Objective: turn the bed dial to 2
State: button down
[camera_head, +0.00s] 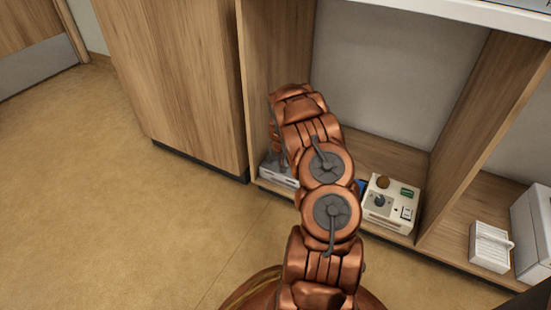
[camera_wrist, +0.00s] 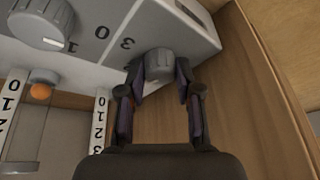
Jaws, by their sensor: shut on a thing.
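In the wrist view a pale panel carries a round grey dial (camera_wrist: 42,22) with a white pointer mark, and the digits 0 and 3 beside it. A second, ribbed grey knob (camera_wrist: 160,62) sits at the panel's lower right edge. My gripper (camera_wrist: 160,80) has its two fingers on either side of this knob and is shut on it. No pointer or number shows clearly on the held knob. I cannot tell which of the two is the bed dial. In the head view my gripper is at a low white box (camera_head: 278,173), mostly hidden behind my arm.
A cream box (camera_head: 392,205) with a dark knob and green display stands to the right on the shelf. A white ribbed item (camera_head: 490,247) is farther right. In the wrist view a clear tube with an orange ball (camera_wrist: 40,91) is at left. Wooden walls are close.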

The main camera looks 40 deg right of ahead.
jog(key=shift+m+p, duration=0.6)
jog(key=shift+p, duration=0.15)
jog(key=shift+a+f+m+g+h+b, duration=0.1)
jog(key=shift+m+g+h+b, duration=0.3)
jog(key=shift+m+b, duration=0.15)
jog(key=shift+m, duration=0.35)
jog(key=c, duration=0.8)
grip_release()
jog(key=shift+v, duration=6.1)
